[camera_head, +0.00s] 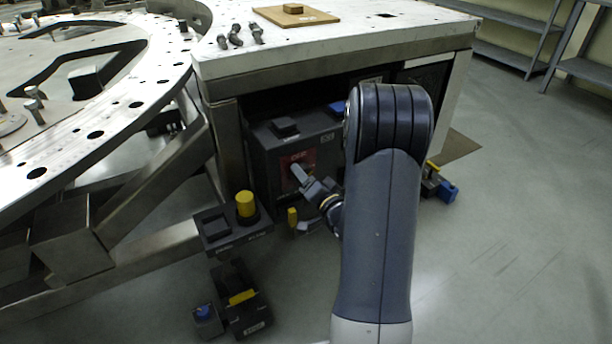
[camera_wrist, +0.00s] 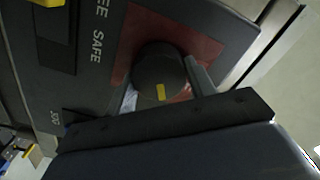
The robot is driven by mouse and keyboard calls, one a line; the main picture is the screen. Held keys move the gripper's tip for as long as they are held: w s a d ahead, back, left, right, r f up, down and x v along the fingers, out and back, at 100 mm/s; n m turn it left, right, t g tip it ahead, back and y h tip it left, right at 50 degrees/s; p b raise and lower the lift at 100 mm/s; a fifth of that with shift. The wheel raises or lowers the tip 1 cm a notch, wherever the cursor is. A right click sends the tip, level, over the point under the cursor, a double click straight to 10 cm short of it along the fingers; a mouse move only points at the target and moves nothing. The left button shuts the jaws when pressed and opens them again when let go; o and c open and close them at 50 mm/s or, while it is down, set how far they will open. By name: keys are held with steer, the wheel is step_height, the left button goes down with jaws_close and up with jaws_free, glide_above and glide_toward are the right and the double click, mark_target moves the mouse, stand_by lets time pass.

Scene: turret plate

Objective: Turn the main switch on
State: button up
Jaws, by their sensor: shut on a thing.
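The main switch (camera_wrist: 158,82) is a dark round knob with a yellow mark, set on a red plate (camera_wrist: 195,50) in the wrist view. In the head view the red plate (camera_head: 297,165) is on the front of a dark control box (camera_head: 262,150) under the table. My gripper (camera_head: 302,178) is at the red plate, and its fingers are on either side of the knob in the wrist view (camera_wrist: 165,88). It is shut on the knob. The words "SAFE" and "JOG" show on the panel. The lettering by the knob is partly hidden.
A yellow button (camera_head: 246,204) on a dark box stands left of my gripper. Dark boxes (camera_head: 240,300) with yellow and blue parts lie low at the front. The metal table (camera_head: 340,47) overhangs the control box.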

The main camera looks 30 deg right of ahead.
steer(key=m+p, duration=0.1)
steer(key=m, duration=0.4)
steer(key=shift+f+m, duration=0.1)
steer(key=shift+m, duration=0.3)
stand_by(0.4)
steer(key=o, duration=1)
steer(key=s, duration=0.5)
steer(key=s+p, duration=0.1)
steer(key=s, duration=0.4)
steer(key=shift+s+d, duration=0.2)
steer(key=shift+s, duration=0.2)
steer(key=w, duration=1)
steer(key=shift+w+a+b, duration=0.15)
steer(key=shift+w+b, duration=0.2)
steer(key=shift+w, duration=0.05)
